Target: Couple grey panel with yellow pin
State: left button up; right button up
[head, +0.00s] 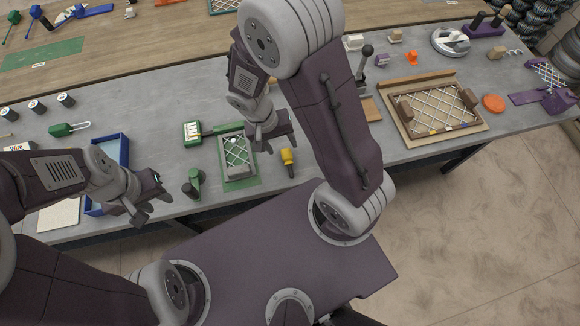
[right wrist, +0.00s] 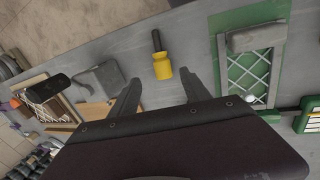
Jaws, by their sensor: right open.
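The grey panel (head: 237,157), with a pale mesh, lies on a green mat in the middle of the bench in the head view. It also shows in the right wrist view (right wrist: 250,68), right of my fingers. In the right wrist view the pin (right wrist: 162,66) lies just beyond the gap between my fingertips. My right gripper (head: 278,136) is open and empty, above the bench near panel and pin. My left gripper (head: 148,200) is over the bench's front edge, left of the panel; its jaw gap is unclear.
A green box (head: 193,133) and a dark green clamp-like tool (head: 193,184) stand left of the panel. A blue tray (head: 122,148) is near my left gripper. A wooden-framed mesh board (head: 440,137) lies at the right. Bare grey bench surrounds the pin.

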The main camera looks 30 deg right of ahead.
aim_at(285, 153)
jog(key=shift+d+f, duration=0.2)
jog(key=shift+f, duration=0.45)
jog(key=shift+w+d+f, duration=0.25)
jog(key=shift+w+f, duration=0.1)
jog(key=shift+f, duration=0.15)
jog(key=x, duration=0.4)
jog(key=shift+s+a+b, duration=0.2)
jog(key=shift+a+b, duration=0.1)
jog(key=shift+a, duration=0.1)
jog(key=shift+d+f, duration=0.1)
jog(key=shift+f, duration=0.15)
jog(key=shift+w, duration=0.1)
grip_shut()
